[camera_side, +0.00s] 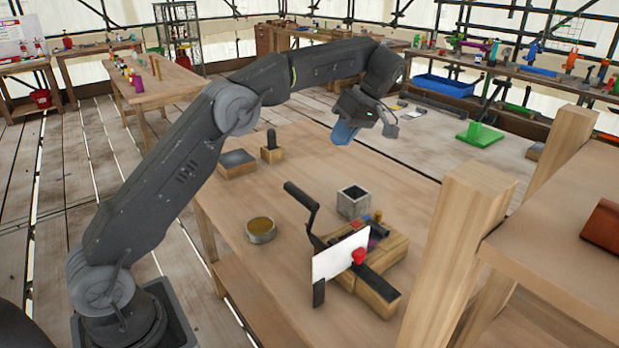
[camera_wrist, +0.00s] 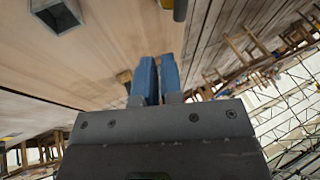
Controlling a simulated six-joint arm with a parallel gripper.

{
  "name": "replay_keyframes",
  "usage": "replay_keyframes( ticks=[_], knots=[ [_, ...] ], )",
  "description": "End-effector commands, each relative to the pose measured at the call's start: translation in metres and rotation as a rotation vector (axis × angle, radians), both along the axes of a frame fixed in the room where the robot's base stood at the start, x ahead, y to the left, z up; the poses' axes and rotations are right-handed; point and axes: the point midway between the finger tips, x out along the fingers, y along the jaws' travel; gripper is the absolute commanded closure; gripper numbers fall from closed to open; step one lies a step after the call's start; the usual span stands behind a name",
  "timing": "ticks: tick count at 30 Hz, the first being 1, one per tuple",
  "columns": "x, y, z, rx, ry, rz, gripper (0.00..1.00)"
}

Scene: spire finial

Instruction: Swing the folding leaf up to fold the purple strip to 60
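The folding fixture (camera_side: 372,292) has a wooden base and stands at the front right of the workbench. A dark crank-like lever (camera_side: 309,213) with a black grip rises at its left; I take it to be part of the folding leaf. A white upright plate (camera_side: 340,256) with a red knob (camera_side: 358,256) covers its front. A little of the purple strip (camera_side: 374,243) shows behind the plate; its fold angle cannot be read. My gripper (camera_side: 343,133) is high above the bench, behind and apart from the fixture. In the wrist view its blue fingers (camera_wrist: 158,78) are together and empty.
A grey square open box (camera_side: 353,202) stands just behind the fixture. A round brass-topped tin (camera_side: 261,230) is to its left. A wooden block with a black peg (camera_side: 271,152) and a flat dark-topped block (camera_side: 236,163) stand farther back. Wooden posts (camera_side: 455,260) rise at right.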

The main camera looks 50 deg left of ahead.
Motion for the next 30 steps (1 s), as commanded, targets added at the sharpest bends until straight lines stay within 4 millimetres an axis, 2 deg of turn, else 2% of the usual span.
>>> replay_keyframes(
  ticks=[3, 8, 16, 24, 30],
  knots=[
    [0.001, -0.002, 0.003, 0.022, -0.017, 0.002, 1.00],
    [-0.003, 0.003, -0.007, 0.022, -0.013, 0.003, 1.00],
    [-0.017, 0.015, -0.041, 0.020, -0.013, 0.003, 1.00],
    [-0.036, 0.032, -0.087, 0.019, -0.011, 0.004, 1.00],
    [-0.056, 0.030, -0.095, 0.020, -0.014, 0.002, 1.00]
  ],
)
